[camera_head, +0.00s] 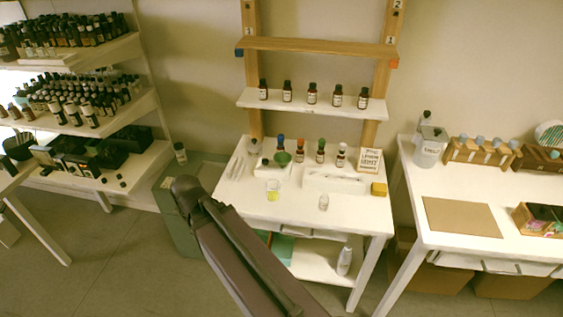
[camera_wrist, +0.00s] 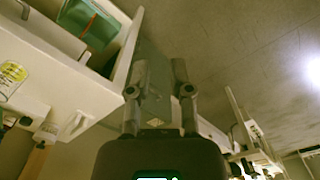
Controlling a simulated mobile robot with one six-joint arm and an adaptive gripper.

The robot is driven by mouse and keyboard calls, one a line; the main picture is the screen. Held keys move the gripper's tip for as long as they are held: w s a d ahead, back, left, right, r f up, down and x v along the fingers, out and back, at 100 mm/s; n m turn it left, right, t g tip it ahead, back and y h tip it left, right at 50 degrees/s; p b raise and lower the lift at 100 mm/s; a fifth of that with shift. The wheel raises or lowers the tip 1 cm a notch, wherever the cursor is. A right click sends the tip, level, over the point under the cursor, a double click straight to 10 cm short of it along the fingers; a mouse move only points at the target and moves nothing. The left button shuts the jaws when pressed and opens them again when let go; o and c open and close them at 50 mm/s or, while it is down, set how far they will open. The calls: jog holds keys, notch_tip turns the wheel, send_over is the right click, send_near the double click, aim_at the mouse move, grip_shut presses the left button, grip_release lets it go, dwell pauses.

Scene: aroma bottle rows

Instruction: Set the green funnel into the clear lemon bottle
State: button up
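The green funnel (camera_head: 283,158) sits at the back of the white middle table, in the row of small dark bottles. A clear glass vessel (camera_head: 273,190) with yellow contents stands near the table's front left. A small clear bottle (camera_head: 323,202) stands further right, near the front edge. I cannot tell which of these two is the lemon bottle; their labels are too small to read. My gripper (camera_wrist: 159,66) shows in the wrist view with its two fingers apart and nothing between them. It hangs away from the funnel and the bottles. I cannot make it out in the head view.
A white tray (camera_head: 336,183), a yellow block (camera_head: 378,189) and a lettered card (camera_head: 370,160) stand at the table's right. Several dark bottles line the shelf (camera_head: 325,107) above. My arm crosses in front of the table's left side. A brown mat (camera_head: 461,216) lies on the right table.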

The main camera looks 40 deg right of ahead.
jog(key=w+d+r+m+h+p, duration=0.1)
jog(key=w+d+r+m+h, duration=0.15)
jog(key=w+d, duration=1.15)
jog(key=m+g+h+p, duration=0.1)
jog(key=m+g+h, duration=0.2)
send_near(277, 160)
notch_tip(277, 160, up, 3)
jog(key=a, duration=0.2)
jog(key=shift+w, duration=0.4)
jog(key=shift+f, duration=0.1)
jog(key=shift+b+x, duration=3.5)
jog(key=shift+x, duration=0.7)
jog(key=shift+b+x, duration=2.2)
jog(key=shift+x, duration=0.4)
